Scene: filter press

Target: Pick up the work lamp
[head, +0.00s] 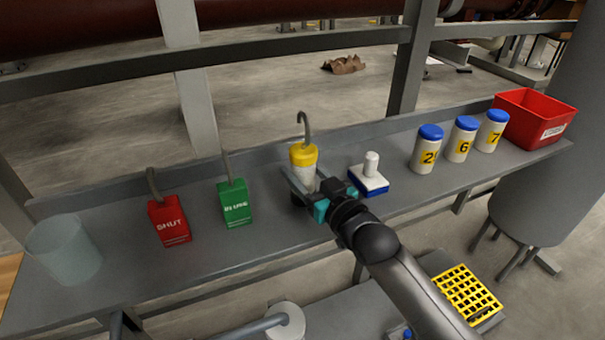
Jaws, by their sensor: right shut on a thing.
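The work lamp (303,156) stands upright on the grey shelf (262,247), with a yellow cap, a grey hook on top and a pale body. My right gripper (306,188) reaches it from the lower right and is shut on its body. The fingers hide part of the lamp's lower body, and a dark base shows below them. I cannot tell whether the base touches the shelf. My left gripper is not in view.
Left of the lamp are a green tag (234,203), a red tag (169,221) and a clear container (64,249). Right of it are a blue-and-white stamp-like block (369,177), numbered jars (426,150) and a red bin (536,118). A yellow grid rack (467,292) sits lower right.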

